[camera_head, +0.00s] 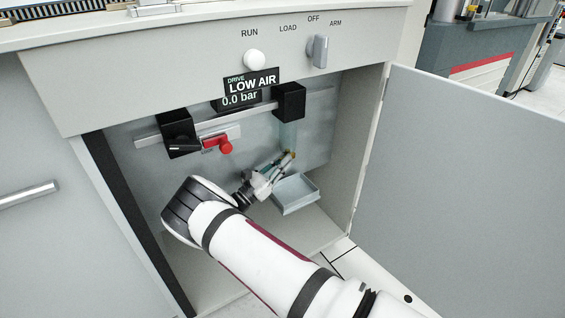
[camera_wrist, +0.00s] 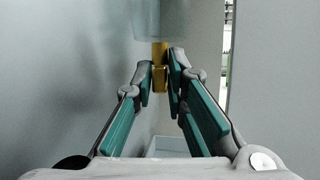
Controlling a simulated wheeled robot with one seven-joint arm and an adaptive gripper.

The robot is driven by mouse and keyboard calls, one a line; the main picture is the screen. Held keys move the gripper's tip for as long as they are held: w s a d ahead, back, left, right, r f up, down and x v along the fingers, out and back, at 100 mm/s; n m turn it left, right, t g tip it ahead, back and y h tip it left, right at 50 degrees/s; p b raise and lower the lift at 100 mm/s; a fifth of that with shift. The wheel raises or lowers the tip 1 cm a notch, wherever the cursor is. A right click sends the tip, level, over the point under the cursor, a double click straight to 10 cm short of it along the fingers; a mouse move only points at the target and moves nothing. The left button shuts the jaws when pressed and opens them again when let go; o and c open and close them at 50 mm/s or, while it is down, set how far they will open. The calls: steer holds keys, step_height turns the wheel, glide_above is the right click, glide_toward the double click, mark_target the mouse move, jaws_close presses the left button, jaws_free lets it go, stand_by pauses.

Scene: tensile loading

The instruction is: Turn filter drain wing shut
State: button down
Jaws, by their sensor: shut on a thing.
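My gripper (camera_head: 283,164) reaches into the open cabinet, under the right black block of the air line. The filter drain wing (camera_wrist: 159,78) is a small yellow brass piece below the clear filter bowl (camera_head: 288,135). In the wrist view, my gripper (camera_wrist: 160,80) has its teal-padded fingers on both sides of the yellow wing and is shut on it. The bowl also shows at the top of the wrist view (camera_wrist: 160,20). The wing's exact turn angle is hard to tell.
A shallow pale tray (camera_head: 296,194) sits below the filter. A red valve handle (camera_head: 225,147) and black regulator block (camera_head: 179,132) are to the left. A display (camera_head: 250,88) reads LOW AIR, 0.0 bar. The open cabinet door (camera_head: 470,190) stands at right.

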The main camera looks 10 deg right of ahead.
steer(key=c, duration=1.7)
jaws_free()
steer(key=shift+a, duration=0.1)
steer(key=v, duration=1.2)
